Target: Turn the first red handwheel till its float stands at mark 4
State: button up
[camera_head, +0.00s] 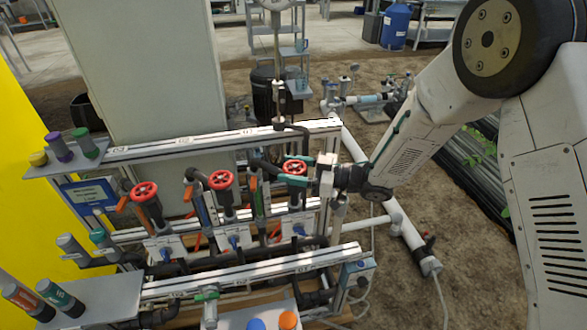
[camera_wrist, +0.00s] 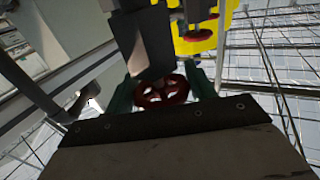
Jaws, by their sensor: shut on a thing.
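Three red handwheels stand in a row on the skid in the head view: a left one (camera_head: 144,191), a middle one (camera_head: 221,180) and a right one (camera_head: 295,167). My gripper (camera_head: 293,171) reaches in from the right with its teal fingers shut on the right wheel. In the wrist view the held wheel (camera_wrist: 162,94) sits between the two green fingers, partly hidden by the gripper body. Clear tubes stand beside the wheels, but their floats and marks are too small to read.
Orange-handled levers (camera_head: 188,191) stand close beside the wheels. A metal rail (camera_head: 190,145) runs behind them and another (camera_head: 250,268) in front. Capped bottles stand on the left shelves (camera_head: 95,300). A blue drum (camera_head: 395,27) is far back.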

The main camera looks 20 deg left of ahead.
aim_at(294, 167)
jog(key=n+g+h, duration=0.1)
jog(key=n+g, duration=0.2)
jog(key=g, duration=0.1)
jog(key=n+g+h, duration=0.2)
jog(key=g, duration=0.2)
jog(key=shift+n, duration=0.4)
jog(key=n+g+h, duration=0.5)
jog(key=g+h, duration=0.1)
jog(key=shift+s+d+n+h, duration=0.1)
jog(key=shift+n+h, duration=0.2)
jog(key=shift+r+g+h, duration=0.1)
jog(key=shift+g+h, duration=0.2)
jog(key=o, duration=1)
notch_tip(294, 167, up, 4)
jog(key=shift+f, duration=0.25)
jog(key=s+d+r, duration=0.1)
jog(key=s+d, duration=0.7)
jog(key=s, duration=0.5)
jog(key=shift+s+d+r, duration=0.2)
jog(key=shift+s, duration=0.2)
